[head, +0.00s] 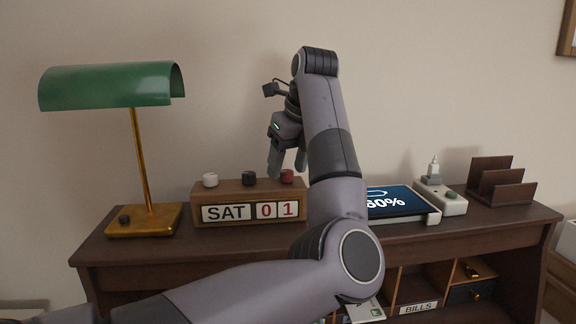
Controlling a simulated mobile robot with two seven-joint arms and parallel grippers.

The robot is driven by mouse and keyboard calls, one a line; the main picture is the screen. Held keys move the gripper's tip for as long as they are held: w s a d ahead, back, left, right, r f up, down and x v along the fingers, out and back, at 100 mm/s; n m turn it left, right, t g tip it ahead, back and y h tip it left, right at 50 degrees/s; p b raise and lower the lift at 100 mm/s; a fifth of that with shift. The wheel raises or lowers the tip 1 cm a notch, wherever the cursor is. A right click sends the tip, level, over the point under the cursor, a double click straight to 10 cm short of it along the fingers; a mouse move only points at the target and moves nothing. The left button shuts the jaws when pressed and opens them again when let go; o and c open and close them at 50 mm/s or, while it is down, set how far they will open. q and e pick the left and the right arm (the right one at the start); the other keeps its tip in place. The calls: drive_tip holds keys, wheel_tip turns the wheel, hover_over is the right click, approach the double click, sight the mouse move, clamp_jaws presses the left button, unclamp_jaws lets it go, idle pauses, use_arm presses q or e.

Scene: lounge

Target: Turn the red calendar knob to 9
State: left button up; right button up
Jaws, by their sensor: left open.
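The wooden calendar block (240,191) stands on the desk and reads SAT, 0 and 1, with the digits in red. Three knobs sit on its top: a white one (210,179) at left, a black one (249,178) in the middle and the red knob (287,176) at right. My left gripper (287,174) is open and points down at the red knob. Its fingers appear on either side of the knob; I cannot tell whether they touch it. My left forearm passes just right of the calendar. My right gripper is not in view.
A green-shaded brass lamp (112,86) stands left on the desk (160,250). Right of my arm are a tablet (392,203) showing a percentage, a white power strip (447,197) with a plug, and a brown letter rack (500,188). Cubbies are below.

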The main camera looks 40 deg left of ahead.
use_arm(q)
drive_tip(key=shift+a+f, duration=0.2)
drive_tip(key=shift+f, duration=0.2)
drive_tip(key=c, duration=1.1)
drive_tip(key=shift+o, duration=0.2)
